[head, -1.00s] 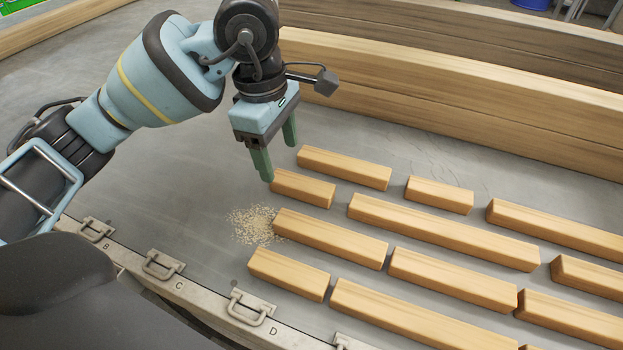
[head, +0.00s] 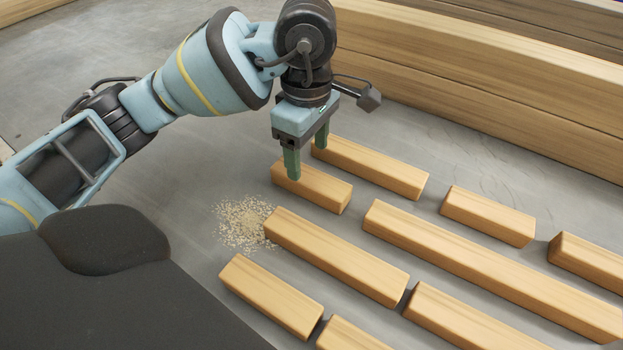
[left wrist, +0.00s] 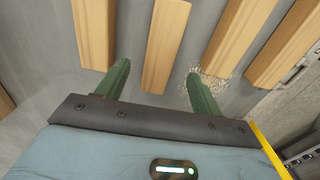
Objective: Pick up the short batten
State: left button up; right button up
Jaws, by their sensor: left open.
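Several pale wooden battens lie in rows on the grey surface. A short batten (head: 318,190) lies just under my left gripper (head: 307,163), near the left end of the rows. My left gripper is open, pointing down, with nothing held. In the left wrist view, the short batten (left wrist: 166,45) lies between the two green fingers (left wrist: 158,85), its near end close to them. The head view does not make clear how high the fingertips are above it. My right gripper is not in view.
A longer batten (head: 375,167) lies just behind, and another (head: 335,255) lies in front. Other short battens lie at the right (head: 487,215) and front (head: 270,297). Sawdust (head: 243,222) is scattered to the left. Thick timber beams (head: 480,85) stand behind.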

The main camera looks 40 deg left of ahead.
aim_at(310, 177)
pick_arm(q)
jog(key=shift+d+f+b, duration=0.2)
jog(key=shift+f+b, duration=0.55)
jog(key=shift+f, duration=2.55)
jog(key=c, duration=1.1)
